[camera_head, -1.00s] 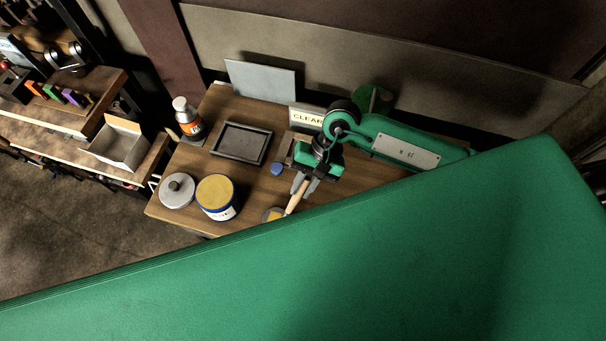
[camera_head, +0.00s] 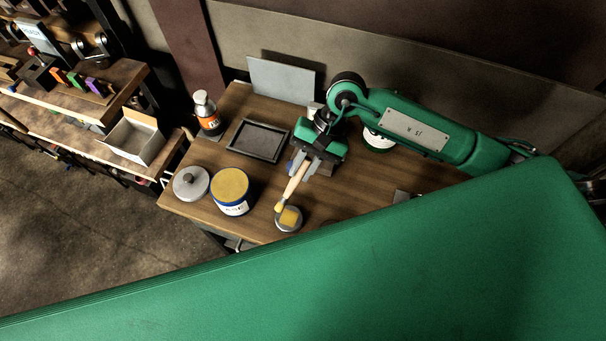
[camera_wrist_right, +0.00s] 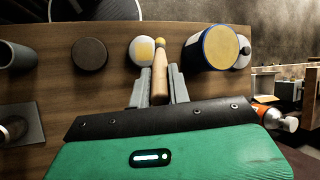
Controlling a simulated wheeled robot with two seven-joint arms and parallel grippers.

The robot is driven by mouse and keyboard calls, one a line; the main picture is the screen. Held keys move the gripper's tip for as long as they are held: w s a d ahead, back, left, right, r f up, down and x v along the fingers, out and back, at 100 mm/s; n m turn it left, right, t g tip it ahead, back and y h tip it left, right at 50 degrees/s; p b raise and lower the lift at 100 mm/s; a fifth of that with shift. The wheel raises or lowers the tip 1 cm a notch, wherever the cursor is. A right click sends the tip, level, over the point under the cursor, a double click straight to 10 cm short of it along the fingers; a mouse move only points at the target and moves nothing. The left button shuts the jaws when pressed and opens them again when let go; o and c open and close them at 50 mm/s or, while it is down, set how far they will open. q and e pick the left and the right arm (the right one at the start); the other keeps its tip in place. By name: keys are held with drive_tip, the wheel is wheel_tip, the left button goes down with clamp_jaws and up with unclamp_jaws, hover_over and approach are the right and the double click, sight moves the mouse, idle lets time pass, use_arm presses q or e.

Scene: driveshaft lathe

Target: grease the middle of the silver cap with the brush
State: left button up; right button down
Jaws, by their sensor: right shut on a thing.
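The silver cap (camera_head: 297,226) lies on the table near its front edge, with a yellow patch in its middle. It also shows in the right wrist view (camera_wrist_right: 136,57). The brush (camera_head: 295,183) has a pale wooden handle and a yellow tip. My right gripper (camera_head: 304,171) is shut on the brush handle (camera_wrist_right: 160,75), and the brush tilts down toward the cap. The yellow tip is at the cap's left edge in the head view; I cannot tell whether it touches. My left gripper is not in view.
A blue tub (camera_head: 231,197) of yellow grease and a grey knobbed lid (camera_head: 190,183) stand left of the cap. A dark tray (camera_head: 259,140) and a bottle (camera_head: 207,118) are farther back. A dark disc (camera_wrist_right: 89,54) lies on the other side of the cap.

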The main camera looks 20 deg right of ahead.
drive_tip(key=shift+w+a+r, duration=0.1)
drive_tip(key=shift+w+r, duration=0.05)
drive_tip(key=shift+r, duration=0.65)
drive_tip(key=shift+s+r, duration=0.2)
drive_tip(key=shift+r, duration=0.45)
drive_tip(key=shift+w+f, duration=0.1)
